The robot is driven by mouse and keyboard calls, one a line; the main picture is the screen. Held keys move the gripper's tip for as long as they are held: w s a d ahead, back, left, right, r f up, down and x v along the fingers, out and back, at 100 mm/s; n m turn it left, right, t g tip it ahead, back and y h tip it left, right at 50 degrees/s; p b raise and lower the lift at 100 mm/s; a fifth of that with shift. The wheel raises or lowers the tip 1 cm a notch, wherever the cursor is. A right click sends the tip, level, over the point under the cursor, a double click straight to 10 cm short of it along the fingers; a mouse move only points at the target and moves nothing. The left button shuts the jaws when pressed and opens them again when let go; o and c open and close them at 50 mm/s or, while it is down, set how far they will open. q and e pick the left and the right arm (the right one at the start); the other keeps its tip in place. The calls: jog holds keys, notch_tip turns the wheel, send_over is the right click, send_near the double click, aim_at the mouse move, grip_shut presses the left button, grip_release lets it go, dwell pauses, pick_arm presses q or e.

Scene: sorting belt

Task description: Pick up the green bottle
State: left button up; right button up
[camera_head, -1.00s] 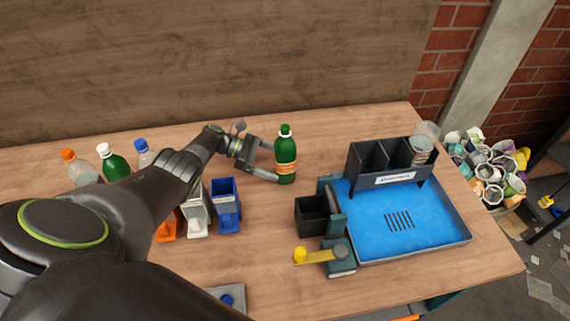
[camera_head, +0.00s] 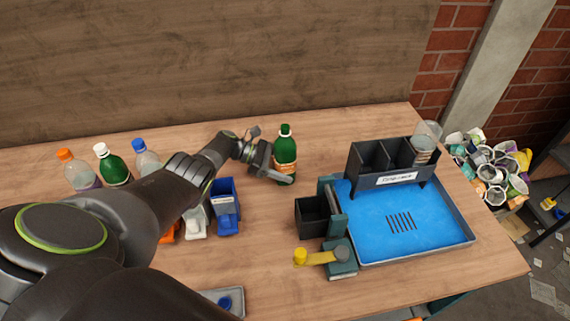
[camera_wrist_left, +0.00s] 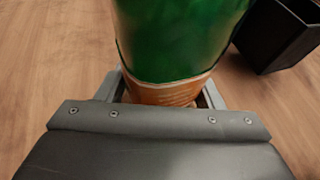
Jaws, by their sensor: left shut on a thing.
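The green bottle (camera_head: 285,147) with an orange label and a green cap stands upright on the table, left of the blue tray. My left gripper (camera_head: 277,170) reaches it from the left and is shut on its lower part. In the left wrist view the bottle (camera_wrist_left: 180,40) fills the space between the fingers, with the label (camera_wrist_left: 170,92) at jaw height. The fingertips are mostly hidden behind the bottle. My right gripper is not in view.
A blue tray (camera_head: 450,232) with a black divided holder (camera_head: 392,178) stands at the right. A black box (camera_head: 312,216) and yellow lever (camera_head: 315,257) are in front of the bottle. Several capped bottles stand at the left, near small blue (camera_head: 226,205), white and orange bins.

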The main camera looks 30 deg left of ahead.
aim_at(276, 141)
pick_arm(q)
jog(key=shift+r+p, duration=0.6)
jog(key=shift+r, duration=0.1)
notch_tip(276, 141, up, 6)
jog(key=p, duration=0.4)
jog(key=shift+r, duration=1.1)
jog(key=shift+s+a+r, duration=0.1)
jog(key=shift+s, duration=0.05)
